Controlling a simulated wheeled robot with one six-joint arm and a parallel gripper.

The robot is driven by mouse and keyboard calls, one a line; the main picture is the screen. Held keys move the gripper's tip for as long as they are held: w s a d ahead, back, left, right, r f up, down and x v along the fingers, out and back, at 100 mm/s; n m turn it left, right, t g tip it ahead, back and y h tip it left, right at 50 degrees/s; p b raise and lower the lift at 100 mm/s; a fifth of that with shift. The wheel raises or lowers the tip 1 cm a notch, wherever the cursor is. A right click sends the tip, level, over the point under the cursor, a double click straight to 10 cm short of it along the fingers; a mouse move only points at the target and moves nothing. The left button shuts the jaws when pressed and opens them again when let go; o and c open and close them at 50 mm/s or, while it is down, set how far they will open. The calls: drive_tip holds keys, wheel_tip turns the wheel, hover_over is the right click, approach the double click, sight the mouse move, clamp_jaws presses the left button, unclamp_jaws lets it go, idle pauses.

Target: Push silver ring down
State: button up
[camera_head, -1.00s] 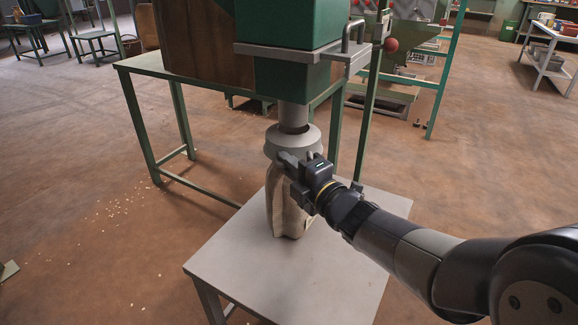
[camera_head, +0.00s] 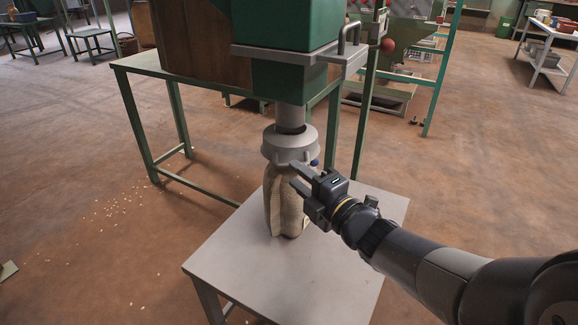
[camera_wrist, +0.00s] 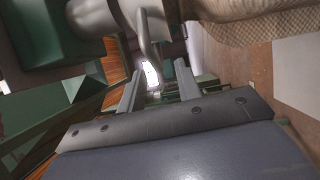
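The silver ring (camera_head: 290,147) is a dull grey collar around the grey spout (camera_head: 290,117) under the green hopper (camera_head: 292,75). A filled, upright sack (camera_head: 287,205) is directly below the ring, its top at the ring's lower edge. A small blue knob (camera_head: 314,162) shows at the ring's right side. My gripper (camera_head: 297,174) is at the front right of the sack, just below the ring; contact cannot be told. The sack (camera_wrist: 255,22) shows there at upper right.
The sack stands on a grey table (camera_head: 235,262) with free top around it. A grey plate with a bar handle (camera_head: 350,38) projects from the hopper above. A green-framed table (camera_head: 135,110) stands behind. In the wrist view a curved grey bar (camera_wrist: 150,40) is beyond my fingers.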

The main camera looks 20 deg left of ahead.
sight(286, 164)
drive_tip(key=v, duration=0.6)
drive_tip(key=shift+p, duration=0.45)
drive_tip(key=x, duration=0.3)
drive_tip(key=b+x, duration=0.1)
drive_tip(key=x, duration=0.7)
drive_tip(key=shift+r, duration=0.35)
drive_tip(key=shift+s+d+r, duration=0.1)
drive_tip(key=shift+r, duration=0.2)
